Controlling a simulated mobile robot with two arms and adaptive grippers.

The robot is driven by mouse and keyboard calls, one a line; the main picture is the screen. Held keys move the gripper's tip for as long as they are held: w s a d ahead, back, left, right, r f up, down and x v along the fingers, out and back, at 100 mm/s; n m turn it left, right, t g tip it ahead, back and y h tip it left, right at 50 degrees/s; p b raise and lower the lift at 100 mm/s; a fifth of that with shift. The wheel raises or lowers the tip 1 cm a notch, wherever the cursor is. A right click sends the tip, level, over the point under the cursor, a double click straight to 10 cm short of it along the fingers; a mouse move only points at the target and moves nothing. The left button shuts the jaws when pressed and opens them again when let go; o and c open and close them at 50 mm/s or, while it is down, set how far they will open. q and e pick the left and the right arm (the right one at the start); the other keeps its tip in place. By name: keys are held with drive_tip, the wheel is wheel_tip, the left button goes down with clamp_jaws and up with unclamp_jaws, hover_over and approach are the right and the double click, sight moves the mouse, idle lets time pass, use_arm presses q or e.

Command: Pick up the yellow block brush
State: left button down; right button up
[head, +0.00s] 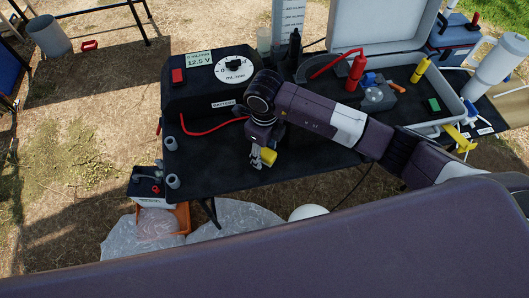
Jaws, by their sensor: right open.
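My right arm reaches in from the right across the table, and the gripper points down. The gripper is open; whether its fingers touch the block cannot be told. My left gripper is not in view.
A black pump controller (205,78) with a dial and red hose stands at the back left of the table (205,170). An open grey case (440,112) with a red bottle (356,72) and small tools is at right. Grey cups (172,181) line the left edge.

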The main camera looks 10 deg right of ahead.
sight(265, 151)
drive_tip(key=shift+c, duration=0.5)
clamp_jaws()
drive_tip(key=shift+r, duration=0.15)
wheel_tip(265, 151, up, 20)
drive_tip(key=b, duration=0.2)
drive_tip(key=c, duration=0.7)
unclamp_jaws()
drive_tip(key=c, duration=0.3)
